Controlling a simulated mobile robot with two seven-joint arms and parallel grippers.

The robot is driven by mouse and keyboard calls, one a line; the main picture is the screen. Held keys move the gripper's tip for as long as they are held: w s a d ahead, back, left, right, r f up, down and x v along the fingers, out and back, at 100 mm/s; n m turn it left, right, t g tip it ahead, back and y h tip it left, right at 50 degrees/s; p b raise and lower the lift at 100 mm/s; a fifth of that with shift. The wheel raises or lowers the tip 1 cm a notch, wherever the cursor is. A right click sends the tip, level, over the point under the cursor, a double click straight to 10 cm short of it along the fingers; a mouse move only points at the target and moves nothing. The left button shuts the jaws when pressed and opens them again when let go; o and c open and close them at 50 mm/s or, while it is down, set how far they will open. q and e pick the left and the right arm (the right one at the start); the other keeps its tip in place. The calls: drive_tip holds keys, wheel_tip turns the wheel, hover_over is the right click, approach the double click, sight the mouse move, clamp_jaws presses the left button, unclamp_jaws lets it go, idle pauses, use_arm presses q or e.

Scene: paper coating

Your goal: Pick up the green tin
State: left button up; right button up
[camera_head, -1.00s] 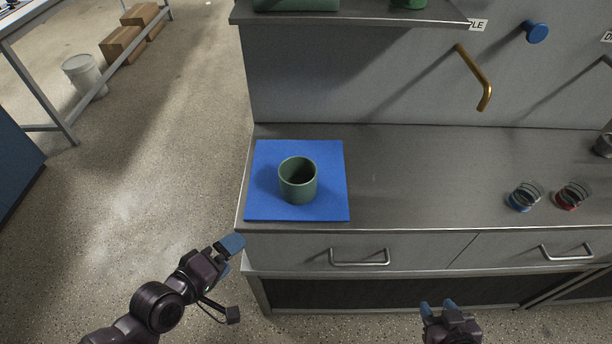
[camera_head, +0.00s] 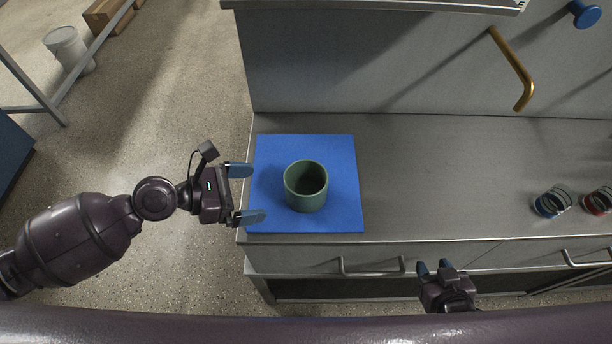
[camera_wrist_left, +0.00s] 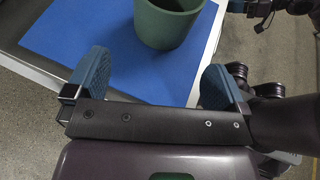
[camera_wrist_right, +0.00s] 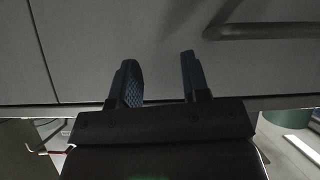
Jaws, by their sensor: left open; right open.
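The green tin (camera_head: 306,196) stands upright and open-topped on the blue mat (camera_head: 343,152) on the metal counter. My left gripper (camera_head: 246,194) is open and empty at the mat's left edge, with its fingers pointing right toward the tin and a gap between them. In the left wrist view the tin (camera_wrist_left: 165,28) shows beyond the two spread fingertips, above the blue mat (camera_wrist_left: 110,50). My right gripper (camera_head: 433,267) is open and empty in front of the counter's drawers. The right wrist view shows its fingers (camera_wrist_right: 157,75) before a drawer front.
Two small glass dishes, one blue (camera_head: 551,202) and one red (camera_head: 597,201), sit on the counter at the right. A brass hook-shaped pipe (camera_head: 513,70) juts from the back panel. The counter between mat and dishes is clear. Drawer handles (camera_head: 372,268) stick out at the front.

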sight(287, 192)
use_arm(q)
drive_tip(key=x, duration=0.4)
drive_tip(key=shift+d, duration=0.3)
drive_tip(key=x, duration=0.5)
drive_tip(key=shift+s+f, duration=0.1)
drive_tip(key=shift+s, duration=0.05)
drive_tip(key=shift+d+f, duration=0.2)
drive_tip(key=shift+d, duration=0.2)
use_arm(e)
drive_tip(key=shift+s+f, duration=0.1)
drive_tip(key=shift+s, duration=0.15)
use_arm(q)
drive_tip(key=shift+c, duration=0.5)
